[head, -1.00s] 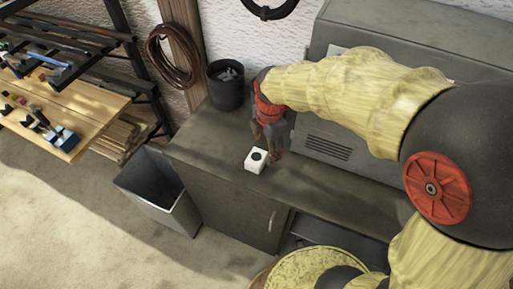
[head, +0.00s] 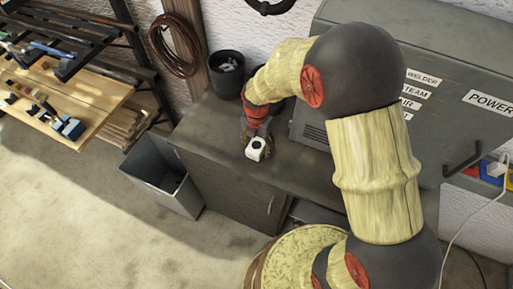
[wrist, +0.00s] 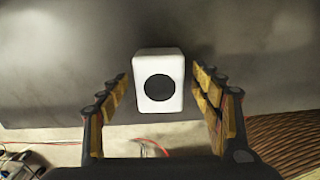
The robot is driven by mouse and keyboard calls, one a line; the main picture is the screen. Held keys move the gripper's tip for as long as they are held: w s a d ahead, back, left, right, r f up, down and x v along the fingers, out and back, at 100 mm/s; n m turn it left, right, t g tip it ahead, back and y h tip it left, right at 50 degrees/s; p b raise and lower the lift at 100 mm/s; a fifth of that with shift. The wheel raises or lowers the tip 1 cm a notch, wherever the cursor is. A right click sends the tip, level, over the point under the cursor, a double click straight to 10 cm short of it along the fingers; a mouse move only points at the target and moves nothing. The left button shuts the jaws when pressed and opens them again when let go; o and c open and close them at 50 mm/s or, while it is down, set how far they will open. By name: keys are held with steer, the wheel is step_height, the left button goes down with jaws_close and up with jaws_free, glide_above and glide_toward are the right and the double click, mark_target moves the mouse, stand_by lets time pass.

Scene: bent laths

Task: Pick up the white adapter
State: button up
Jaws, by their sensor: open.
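The white adapter (head: 255,149) is a small white block with a round black face. It is on the dark grey cabinet top, near its front edge. In the wrist view the adapter (wrist: 159,82) lies between the two fingers, toward their tips, with a gap on each side. My gripper (wrist: 160,88) is open and holds nothing. In the head view my gripper (head: 258,140) is right at the adapter, and its fingers are partly hidden.
A black bucket (head: 227,74) stands at the back of the cabinet top (head: 208,125). A grey metal box with labels (head: 440,95) stands to the right. An open grey bin (head: 165,182) is on the floor at left, below a rack with a wooden shelf (head: 95,95).

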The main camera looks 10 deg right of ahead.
steer(key=shift+f, duration=0.65)
steer(key=shift+c, duration=0.3)
steer(key=c, duration=1.1)
steer(key=shift+c, duration=0.7)
steer(key=shift+r, duration=0.1)
